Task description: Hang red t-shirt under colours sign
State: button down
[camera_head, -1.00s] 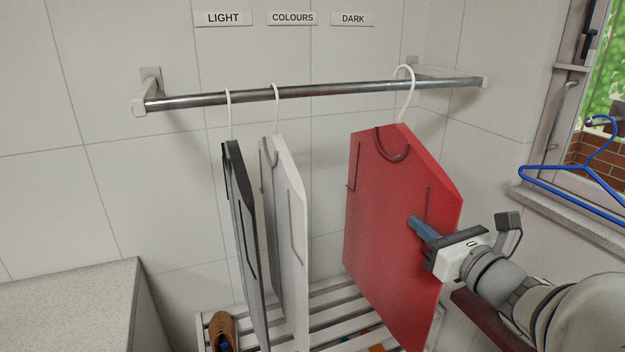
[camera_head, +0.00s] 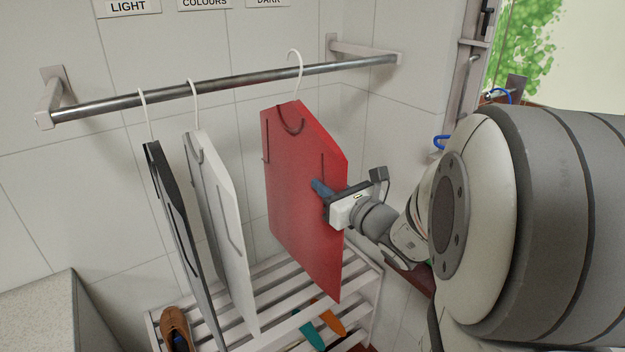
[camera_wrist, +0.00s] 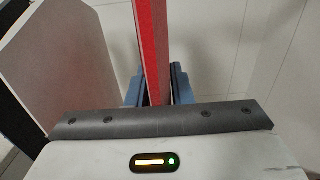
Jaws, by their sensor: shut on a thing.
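The red t-shirt (camera_head: 293,200) is a flat red board on a white hanger (camera_head: 298,68). Its hook is at the metal rail (camera_head: 230,81), right of the white shirt; whether it bears on the rail I cannot tell. My gripper (camera_head: 318,188) is shut on the shirt's right side. In the wrist view the red shirt's edge (camera_wrist: 153,45) stands between the two blue fingers (camera_wrist: 157,90). The COLOURS sign (camera_head: 205,4) is on the wall above the rail, between the LIGHT sign (camera_head: 128,7) and the DARK sign (camera_head: 268,2), cut by the top edge.
A white shirt (camera_head: 222,220) and a dark grey shirt (camera_head: 177,230) hang left of the red one. A slatted rack (camera_head: 270,290) below holds a brown shoe (camera_head: 174,328). A blue hanger (camera_head: 441,142) is at the window, partly hidden by my arm.

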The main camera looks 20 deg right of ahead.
aim_at(309, 187)
jog(key=shift+p+x, duration=0.45)
jog(key=shift+x, duration=3.05)
notch_tip(309, 187, down, 4)
jog(key=b, duration=0.4)
jog(key=shift+b, duration=0.3)
jog(key=c, duration=1.2)
grip_release()
jog(key=shift+s, duration=0.1)
